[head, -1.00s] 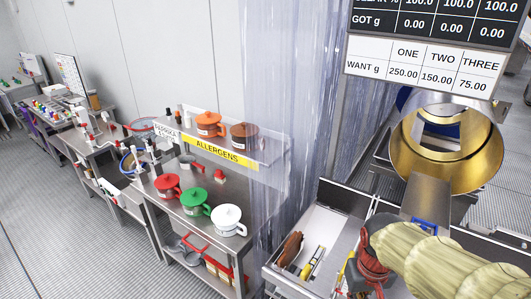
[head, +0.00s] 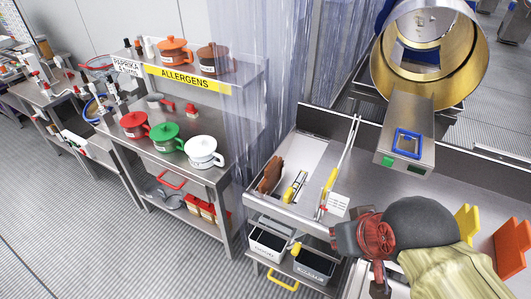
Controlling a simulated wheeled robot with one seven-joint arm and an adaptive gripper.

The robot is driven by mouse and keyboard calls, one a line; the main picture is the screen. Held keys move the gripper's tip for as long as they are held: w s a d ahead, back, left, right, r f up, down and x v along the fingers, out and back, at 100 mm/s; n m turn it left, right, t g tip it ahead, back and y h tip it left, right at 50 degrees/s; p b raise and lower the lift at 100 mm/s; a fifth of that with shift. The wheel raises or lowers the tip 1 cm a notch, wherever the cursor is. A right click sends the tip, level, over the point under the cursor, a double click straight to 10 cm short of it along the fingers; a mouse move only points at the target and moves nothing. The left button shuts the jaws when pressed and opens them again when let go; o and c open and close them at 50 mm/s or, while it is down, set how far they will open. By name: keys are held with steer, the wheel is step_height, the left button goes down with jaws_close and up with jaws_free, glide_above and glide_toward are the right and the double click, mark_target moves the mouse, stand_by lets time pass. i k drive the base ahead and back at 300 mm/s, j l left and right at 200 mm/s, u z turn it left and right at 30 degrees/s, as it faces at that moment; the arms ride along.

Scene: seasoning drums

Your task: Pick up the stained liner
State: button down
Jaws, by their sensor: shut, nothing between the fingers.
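I cannot make out a stained liner in this view. A large drum (head: 468,62) with a gold-coloured inside lies tilted at the upper right, its mouth facing me. I cannot tell whether a liner is in it. My gripper (head: 346,238), at the end of my red wrist, is over the front of the steel bench at the lower right. It is shut and empty, below and left of the drum and clear of it. Its fingertips are small and partly hidden.
A tray (head: 303,160) holds brown and yellow-handled tools. Labelled bins (head: 268,242) sit underneath. Orange and yellow pieces (head: 512,248) stand at right. The allergens shelf (head: 193,75) with lidded pots is left; floor is open.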

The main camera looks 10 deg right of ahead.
mark_target(272, 171)
steer(key=i+j+z, duration=0.15)
steer(key=j+z, duration=0.25)
steer(key=j, duration=0.45)
steer(key=j+z, duration=0.35)
steer(key=j, duration=0.45)
steer(key=j+z, duration=0.4)
steer(key=j, duration=0.5)
